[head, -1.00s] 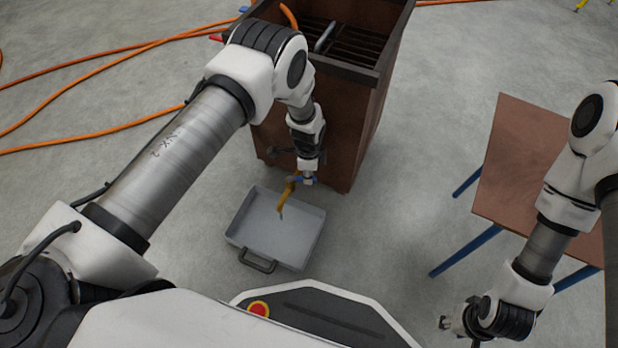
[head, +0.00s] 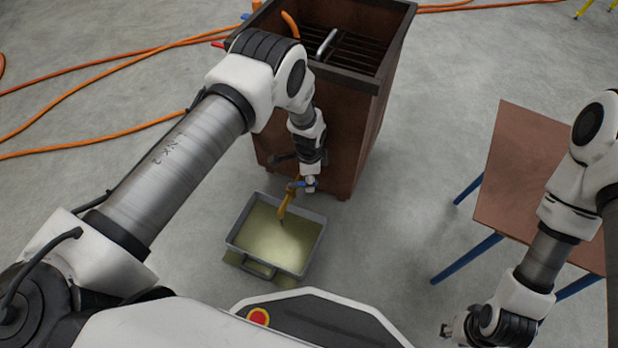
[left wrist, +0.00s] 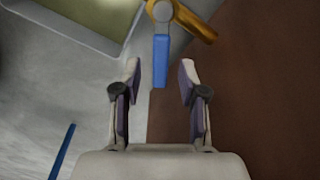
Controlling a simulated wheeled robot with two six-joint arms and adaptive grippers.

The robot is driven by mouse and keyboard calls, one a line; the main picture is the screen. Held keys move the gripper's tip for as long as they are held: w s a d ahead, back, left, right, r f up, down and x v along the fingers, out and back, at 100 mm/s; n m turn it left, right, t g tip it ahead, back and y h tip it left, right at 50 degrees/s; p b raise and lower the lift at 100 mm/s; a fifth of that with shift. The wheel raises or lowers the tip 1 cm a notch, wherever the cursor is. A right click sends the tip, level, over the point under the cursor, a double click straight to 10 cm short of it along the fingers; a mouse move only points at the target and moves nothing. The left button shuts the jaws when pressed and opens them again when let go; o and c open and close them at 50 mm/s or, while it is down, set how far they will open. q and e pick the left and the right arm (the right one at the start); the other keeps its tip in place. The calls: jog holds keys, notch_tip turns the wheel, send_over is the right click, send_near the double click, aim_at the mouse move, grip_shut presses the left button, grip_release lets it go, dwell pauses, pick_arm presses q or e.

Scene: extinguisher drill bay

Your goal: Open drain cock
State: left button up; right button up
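The drain cock is a brass-coloured fitting (left wrist: 196,22) low on the rusty-brown tank (head: 350,125), with a blue lever (left wrist: 161,62). In the head view a yellow-brown spout (head: 288,204) reaches down over the grey tray (head: 313,250). The tray holds yellow-green liquid, and a wet patch lies on the floor around its handle. My left gripper (left wrist: 160,80) is open. The lever's end lies between its fingertips in the left wrist view, with a gap on each side. My right gripper (head: 450,328) is low at the lower right, away from the cock; its fingers are too small to read.
A brown-topped table (head: 530,175) with blue legs stands at the right. Orange hoses (head: 95,75) lie on the floor at the left and behind the tank. The floor between tank and table is clear.

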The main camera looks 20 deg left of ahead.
pick_arm(q)
notch_tip(320, 180, up, 12)
dwell(0.5)
